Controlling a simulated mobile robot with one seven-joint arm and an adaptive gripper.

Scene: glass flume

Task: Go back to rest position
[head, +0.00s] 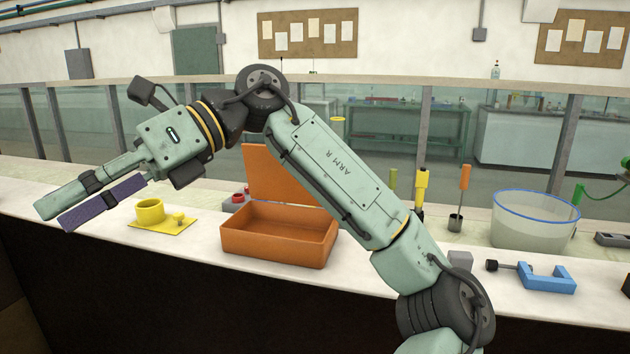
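My gripper (54,213) is at the left of the head view, at the end of my raised, bent arm. It points down and to the left, above the front part of the pale counter (190,262). A pale green finger and a purple ribbed part lie close alongside each other. The side-on angle does not show whether the fingers are apart or closed, or whether anything is between them. The gripper appears clear of the things on the counter.
A yellow fixture (150,213) stands below and right of the gripper. An open orange box (277,244) sits behind my arm. To the right are a blue clamp (546,279), a blue-rimmed clear tub (535,228) and orange-handled tool (465,178). Glass panels run behind.

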